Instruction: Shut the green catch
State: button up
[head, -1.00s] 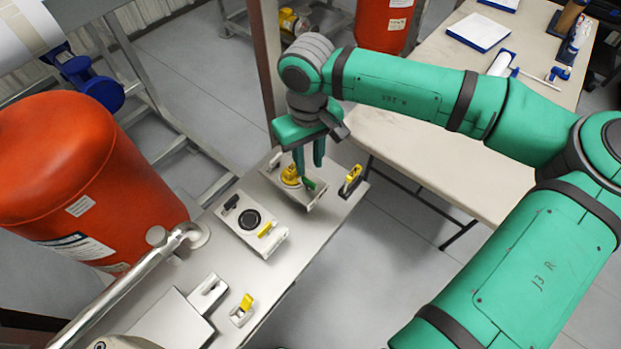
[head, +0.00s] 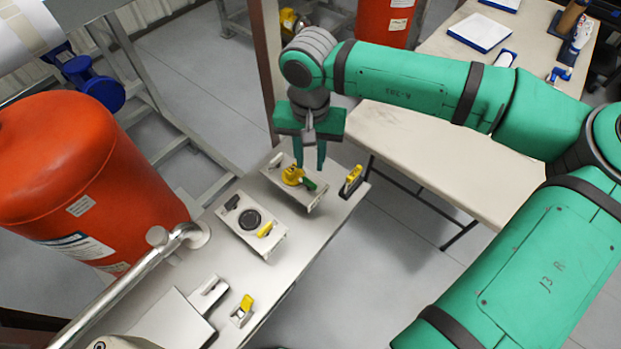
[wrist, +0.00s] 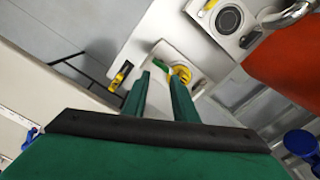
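The green catch (head: 309,184) is a small lever on the right part of a pale metal plate (head: 318,200), next to a round yellow knob (head: 292,176). In the wrist view the green catch (wrist: 161,67) shows just beyond my fingertips, with the yellow knob (wrist: 182,74) beside it. My gripper (head: 309,168) points down over this plate, its two fingers apart with nothing between them. The fingers also show apart in the wrist view (wrist: 161,78). My fingers partly overlap the plate; I cannot tell the exact gap to the catch.
A yellow-and-black latch (head: 351,181) stands at the bench's right end. A second plate (head: 240,236) with a black dial, a dark lever and a yellow catch lies nearer. A small yellow catch (head: 245,303) is nearer still. A red tank (head: 90,170) and bent pipe stand left.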

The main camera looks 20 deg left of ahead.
jog(key=shift+s+r+m, duration=0.1)
jog(key=shift+m, duration=0.9)
jog(key=shift+a, duration=0.1)
jog(key=m, duration=0.2)
jog(key=r+m, duration=0.1)
jog(key=m, duration=0.1)
jog(key=shift+f, duration=0.1)
